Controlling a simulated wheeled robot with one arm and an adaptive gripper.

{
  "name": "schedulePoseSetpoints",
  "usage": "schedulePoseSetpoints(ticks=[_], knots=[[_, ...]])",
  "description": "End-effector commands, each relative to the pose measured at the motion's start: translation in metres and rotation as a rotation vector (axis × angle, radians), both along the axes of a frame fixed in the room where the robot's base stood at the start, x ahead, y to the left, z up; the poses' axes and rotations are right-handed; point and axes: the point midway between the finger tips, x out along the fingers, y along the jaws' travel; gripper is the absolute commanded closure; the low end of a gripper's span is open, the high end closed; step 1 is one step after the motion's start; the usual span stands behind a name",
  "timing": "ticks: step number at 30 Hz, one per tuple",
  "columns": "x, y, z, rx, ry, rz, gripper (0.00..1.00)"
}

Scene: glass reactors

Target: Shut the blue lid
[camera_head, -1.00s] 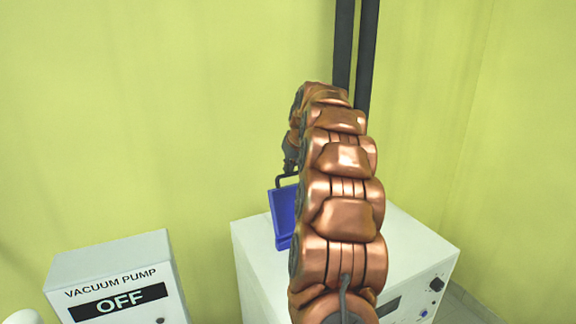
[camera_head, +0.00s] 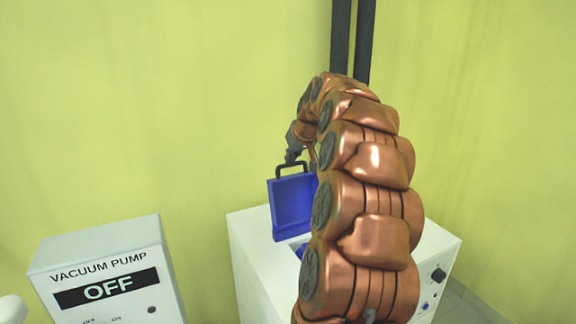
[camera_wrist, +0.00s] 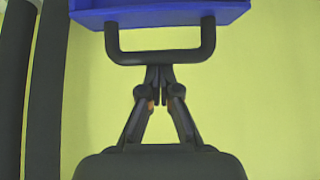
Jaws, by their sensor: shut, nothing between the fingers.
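The blue lid (camera_head: 292,204) stands raised, close to upright, on top of the white box (camera_head: 262,262), with a black handle (camera_head: 291,167) at its upper edge. In the wrist view the lid's blue edge (camera_wrist: 160,14) crosses the top, and the handle (camera_wrist: 160,57) hangs below it. My gripper (camera_wrist: 159,72) is shut and empty, its fingertips at the middle of the handle bar; I cannot tell if they touch. In the head view my gripper (camera_head: 292,158) is at the handle, small and partly hidden. My arm hides the right part of the lid and the box's middle.
A vacuum pump box (camera_head: 105,275) marked OFF stands at the left, apart from the white box. Two dark vertical posts (camera_head: 352,40) rise behind my arm. Knobs (camera_head: 438,275) sit on the white box's right front. Yellow-green walls close off the back.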

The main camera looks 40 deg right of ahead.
Motion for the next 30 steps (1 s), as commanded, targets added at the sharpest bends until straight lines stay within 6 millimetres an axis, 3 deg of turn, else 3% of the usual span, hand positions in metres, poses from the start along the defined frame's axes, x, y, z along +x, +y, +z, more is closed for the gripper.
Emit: schedulePoseSetpoints(ticks=[30], knots=[[-0.096,0.035,-0.019,-0.157,-0.455,0.002,1.00]])
